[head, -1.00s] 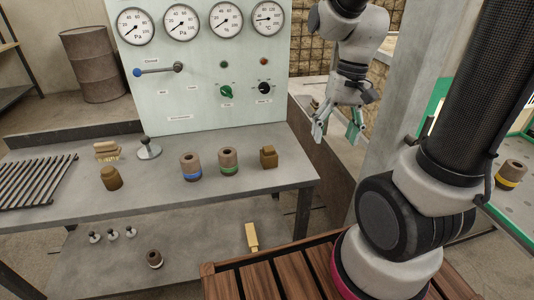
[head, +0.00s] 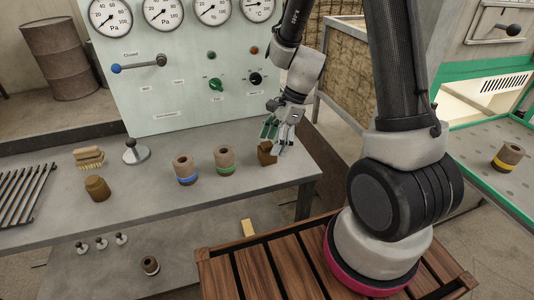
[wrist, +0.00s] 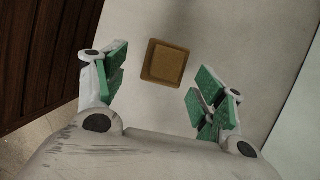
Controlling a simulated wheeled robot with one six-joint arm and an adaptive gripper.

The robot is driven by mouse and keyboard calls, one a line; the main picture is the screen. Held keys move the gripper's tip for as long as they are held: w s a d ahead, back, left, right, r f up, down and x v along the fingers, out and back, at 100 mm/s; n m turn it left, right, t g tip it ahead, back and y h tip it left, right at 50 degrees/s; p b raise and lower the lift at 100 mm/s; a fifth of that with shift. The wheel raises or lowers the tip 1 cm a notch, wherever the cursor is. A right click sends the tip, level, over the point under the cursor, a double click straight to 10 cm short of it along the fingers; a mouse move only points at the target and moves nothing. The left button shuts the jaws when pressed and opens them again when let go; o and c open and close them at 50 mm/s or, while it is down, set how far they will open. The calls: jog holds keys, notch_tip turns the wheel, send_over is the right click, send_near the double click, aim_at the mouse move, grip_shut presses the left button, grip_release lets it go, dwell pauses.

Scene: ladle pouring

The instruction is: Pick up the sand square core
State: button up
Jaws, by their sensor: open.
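The sand square core (head: 265,155) is a small brown block near the right end of the grey table (head: 120,215). In the wrist view the core (wrist: 166,64) shows its square top, slightly rotated, lying ahead of and between the fingers. My gripper (head: 276,134) is open and empty, beside and slightly above the core in the head view. Its green-padded fingers (wrist: 160,92) are spread wide to either side in the wrist view. I cannot tell whether a finger touches the core; part of its right side is close to a finger.
A green-banded core (head: 224,160) and a blue-banded core (head: 185,171) stand left of the block. A rounded brown core (head: 97,188), a brush (head: 88,157) and a lever (head: 135,152) sit further left. The gauge panel (head: 165,100) rises behind.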

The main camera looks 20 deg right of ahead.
aim_at(271, 143)
jog(key=x, duration=0.4)
jog(key=shift+w+a, duration=0.2)
jog(key=shift+a, duration=0.05)
jog(key=c, duration=1.2)
